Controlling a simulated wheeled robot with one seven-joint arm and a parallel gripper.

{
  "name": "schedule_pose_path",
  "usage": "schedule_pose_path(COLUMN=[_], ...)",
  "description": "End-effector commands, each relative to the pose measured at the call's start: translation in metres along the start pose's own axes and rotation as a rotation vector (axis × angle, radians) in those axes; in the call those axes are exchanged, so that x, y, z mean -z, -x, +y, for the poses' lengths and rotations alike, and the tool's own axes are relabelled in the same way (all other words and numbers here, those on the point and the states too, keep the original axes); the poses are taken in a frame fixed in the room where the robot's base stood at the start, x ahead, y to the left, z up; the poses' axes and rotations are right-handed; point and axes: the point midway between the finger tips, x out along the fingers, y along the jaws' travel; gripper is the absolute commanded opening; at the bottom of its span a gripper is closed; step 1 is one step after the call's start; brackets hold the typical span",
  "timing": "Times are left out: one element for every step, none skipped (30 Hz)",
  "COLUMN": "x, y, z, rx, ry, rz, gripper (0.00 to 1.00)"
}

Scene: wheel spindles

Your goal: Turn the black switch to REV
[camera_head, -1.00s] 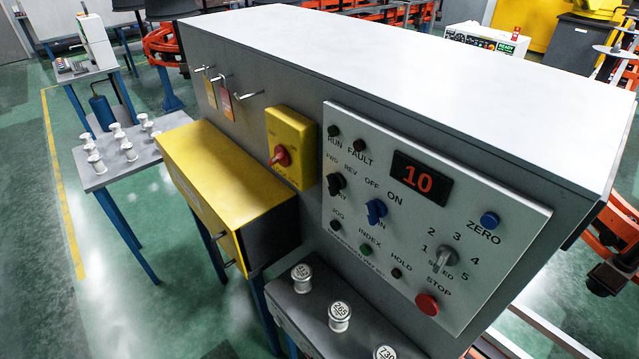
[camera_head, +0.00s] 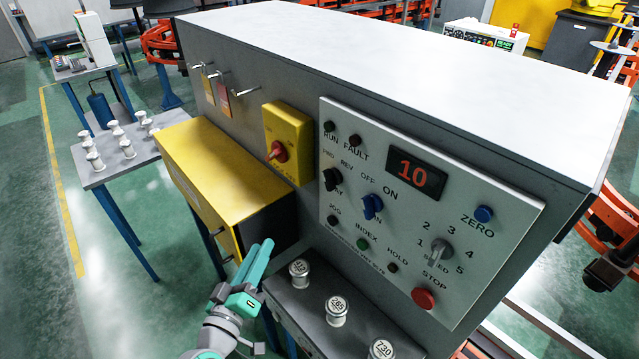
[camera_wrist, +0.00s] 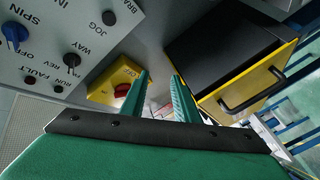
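The black switch (camera_head: 332,179) is a small knob on the light grey control panel, below the FWD and REV labels and left of the blue switch (camera_head: 372,206). It also shows in the wrist view (camera_wrist: 72,60), at the left beside the word WAY. I cannot tell clearly which label its pointer faces. My gripper (camera_head: 262,255) has teal fingers and is at the lower middle of the head view, below and left of the panel, apart from the switch. In the wrist view its fingers (camera_wrist: 160,78) are apart with nothing between them.
A yellow box with a red knob (camera_head: 277,151) is mounted left of the panel. A yellow-topped cabinet (camera_head: 215,175) juts out beyond my gripper. Labelled white spools (camera_head: 336,311) stand on a dark shelf (camera_head: 360,340) under the panel. A red stop button (camera_head: 423,299) is low on the panel.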

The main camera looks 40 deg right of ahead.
Motion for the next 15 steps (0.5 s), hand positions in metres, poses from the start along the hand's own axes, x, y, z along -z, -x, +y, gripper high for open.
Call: schedule_pose_path(x=[0.015, 0.022, 0.030, 0.036, 0.042, 0.049, 0.053, 0.058, 0.062, 0.066, 0.068, 0.071, 0.073, 0.074, 0.075], y=[-0.007, -0.010, -0.013, -0.015, -0.016, -0.016, -0.016, -0.015, -0.014, -0.013, -0.012, -0.010, -0.009, -0.008, -0.006], z=[0.017, 0.026, 0.041, 0.051, 0.061, 0.074, 0.083, 0.092, 0.103, 0.111, 0.118, 0.126, 0.132, 0.136, 0.141], rx=[-0.057, -0.091, -0.136, -0.170, -0.202, -0.244, -0.273, -0.300, -0.334, -0.358, -0.380, -0.405, -0.422, -0.436, -0.453], ry=[-0.025, -0.038, -0.058, -0.074, -0.091, -0.114, -0.132, -0.151, -0.174, -0.191, -0.207, -0.227, -0.241, -0.252, -0.266], rz=[-0.023, -0.042, -0.067, -0.087, -0.107, -0.134, -0.154, -0.173, -0.198, -0.215, -0.231, -0.252, -0.266, -0.277, -0.291], gripper=[0.28, 0.28, 0.28, 0.28, 0.28, 0.28, 0.28, 0.28, 0.28, 0.28, 0.28, 0.28, 0.28, 0.28, 0.28])
